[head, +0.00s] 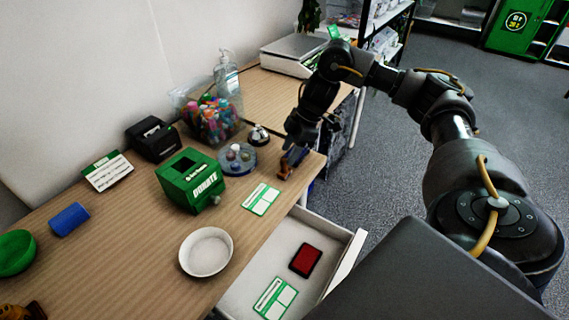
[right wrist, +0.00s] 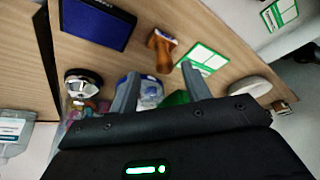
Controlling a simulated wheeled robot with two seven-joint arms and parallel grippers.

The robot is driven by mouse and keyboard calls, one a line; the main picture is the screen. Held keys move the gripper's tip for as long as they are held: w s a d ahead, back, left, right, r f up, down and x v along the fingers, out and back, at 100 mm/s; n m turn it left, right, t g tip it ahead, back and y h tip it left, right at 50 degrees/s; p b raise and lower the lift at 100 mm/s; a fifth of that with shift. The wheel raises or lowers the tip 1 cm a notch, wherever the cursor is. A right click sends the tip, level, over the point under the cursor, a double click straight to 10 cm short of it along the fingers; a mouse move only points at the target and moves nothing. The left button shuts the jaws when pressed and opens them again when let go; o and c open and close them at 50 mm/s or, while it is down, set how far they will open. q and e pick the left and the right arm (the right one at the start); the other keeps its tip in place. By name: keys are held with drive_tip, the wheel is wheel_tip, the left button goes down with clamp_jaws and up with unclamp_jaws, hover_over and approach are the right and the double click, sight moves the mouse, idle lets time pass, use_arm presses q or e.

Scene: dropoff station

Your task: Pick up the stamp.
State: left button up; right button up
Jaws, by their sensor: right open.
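The stamp, with a brown wooden handle, stands near the table's right edge in the head view (head: 284,172), partly hidden by my right gripper. It also shows in the right wrist view (right wrist: 161,52), just beyond the fingertips. My right gripper (head: 296,148) is over the table edge close to the stamp. In the right wrist view its two fingers (right wrist: 160,71) are spread apart with nothing held between them. My left gripper is not in view.
A green donation box (head: 190,181), a round clear holder (head: 237,160), a bell (head: 259,135) and a green-white card (head: 261,198) surround the stamp. A dark blue box (right wrist: 97,22) lies nearby. An open drawer (head: 245,291) holds a red pad (head: 305,260). A white dish (head: 206,252) stands in front.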

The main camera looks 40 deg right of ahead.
sight(285, 169)
drive_tip(key=shift+s+x, duration=0.15)
drive_tip(key=shift+x, duration=1.15)
drive_tip(key=shift+s+x, duration=0.15)
drive_tip(key=shift+x, duration=1.2)
drive_tip(key=shift+a, duration=0.1)
drive_tip(key=shift+c, duration=0.5)
clamp_jaws()
